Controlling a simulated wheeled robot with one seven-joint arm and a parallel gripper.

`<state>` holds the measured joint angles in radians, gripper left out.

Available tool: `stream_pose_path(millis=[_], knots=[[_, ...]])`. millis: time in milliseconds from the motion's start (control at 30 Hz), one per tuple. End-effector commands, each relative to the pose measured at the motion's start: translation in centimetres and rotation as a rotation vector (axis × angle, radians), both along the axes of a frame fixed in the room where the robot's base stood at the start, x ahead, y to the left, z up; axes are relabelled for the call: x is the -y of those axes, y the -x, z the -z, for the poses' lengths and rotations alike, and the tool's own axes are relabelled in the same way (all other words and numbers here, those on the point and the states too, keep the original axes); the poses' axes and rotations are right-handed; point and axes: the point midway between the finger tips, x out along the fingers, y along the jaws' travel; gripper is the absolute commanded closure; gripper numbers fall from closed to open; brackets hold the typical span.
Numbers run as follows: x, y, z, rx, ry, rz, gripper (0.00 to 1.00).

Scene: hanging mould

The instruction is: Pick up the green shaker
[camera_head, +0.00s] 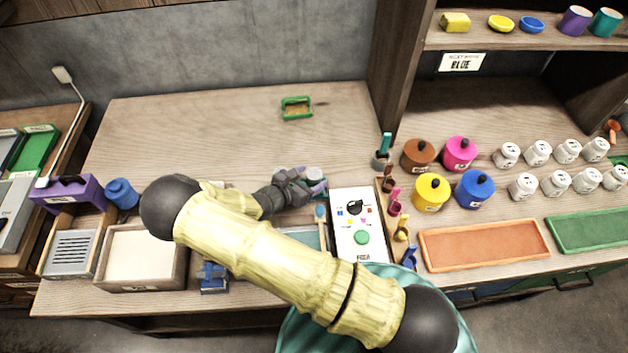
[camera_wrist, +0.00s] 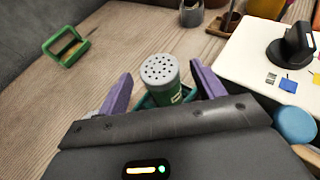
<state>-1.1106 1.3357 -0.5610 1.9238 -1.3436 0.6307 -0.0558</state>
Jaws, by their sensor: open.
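The green shaker (camera_wrist: 164,92) stands upright in the wrist view, with a grey perforated lid facing the camera and a small pale label. My gripper (camera_wrist: 161,76) is open, with one purple finger on each side of the shaker. I cannot tell whether either finger touches it. The shaker's lower part is hidden behind the gripper body, and a dark green edge shows around it. In the head view my gripper (camera_head: 318,184) is over the bench, left of the white control box, and the shaker there is mostly hidden.
A white control box (camera_head: 358,225) with a dark knob stands close on the right. The bench behind my gripper is largely clear.

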Motion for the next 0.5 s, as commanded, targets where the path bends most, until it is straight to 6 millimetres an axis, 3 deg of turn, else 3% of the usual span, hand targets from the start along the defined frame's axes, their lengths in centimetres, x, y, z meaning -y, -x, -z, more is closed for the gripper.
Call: stream_pose_path(millis=[233,467,500], knots=[[0.0,0.02,-0.02,0.0,0.0,0.0,0.34],[0.0,0.02,-0.02,0.0,0.0,0.001,0.79],[0.0,0.02,-0.02,0.0,0.0,0.001,0.81]])
